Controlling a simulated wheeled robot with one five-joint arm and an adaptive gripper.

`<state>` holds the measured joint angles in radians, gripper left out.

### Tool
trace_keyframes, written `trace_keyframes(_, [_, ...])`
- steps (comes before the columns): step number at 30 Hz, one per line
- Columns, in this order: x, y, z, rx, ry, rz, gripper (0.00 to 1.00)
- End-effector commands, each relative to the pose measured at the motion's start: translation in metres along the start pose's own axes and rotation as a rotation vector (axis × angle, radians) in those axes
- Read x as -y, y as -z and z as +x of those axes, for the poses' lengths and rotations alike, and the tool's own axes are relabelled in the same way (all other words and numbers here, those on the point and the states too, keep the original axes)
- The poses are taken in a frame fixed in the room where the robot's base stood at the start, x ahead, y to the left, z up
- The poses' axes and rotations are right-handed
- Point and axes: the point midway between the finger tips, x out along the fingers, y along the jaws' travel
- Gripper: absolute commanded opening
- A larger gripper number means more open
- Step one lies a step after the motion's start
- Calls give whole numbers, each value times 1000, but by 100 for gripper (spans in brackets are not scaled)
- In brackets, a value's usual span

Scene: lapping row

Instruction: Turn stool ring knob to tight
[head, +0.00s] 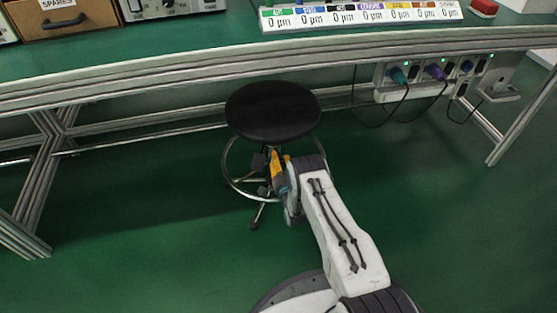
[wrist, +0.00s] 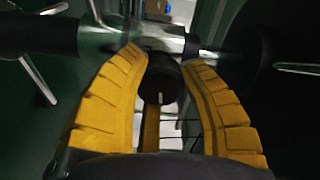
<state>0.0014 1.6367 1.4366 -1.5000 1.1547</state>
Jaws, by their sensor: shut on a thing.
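A stool with a round black seat (head: 273,110) and a chrome foot ring (head: 229,170) stands under the front edge of the bench in the head view. In the wrist view, the dark round ring knob (wrist: 161,84) with a short white mark on its face sits between the two yellow fingers of my gripper (wrist: 163,72). The fingers are closed on the knob's sides. The white mark points roughly up and down in the picture. In the head view my gripper (head: 278,168) is below the seat, and my arm hides the knob.
The bench (head: 200,62) with its metal frame runs above and behind the stool. A power strip (head: 410,88) with hanging cables is fixed under the bench at the right. Bench legs stand at far left and right. The green floor in front is clear.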

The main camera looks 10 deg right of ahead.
Motion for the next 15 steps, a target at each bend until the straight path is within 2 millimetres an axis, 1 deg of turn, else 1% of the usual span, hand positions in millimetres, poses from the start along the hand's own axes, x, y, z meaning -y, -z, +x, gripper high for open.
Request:
trace_keyframes(3, [2, 2, 2, -4, 5, -114, 6])
trace_keyframes(9, [3, 2, 2, -6, 6, -269, 6])
trace_keyframes(15, [4, 3, 2, -7, 7, -320, 6])
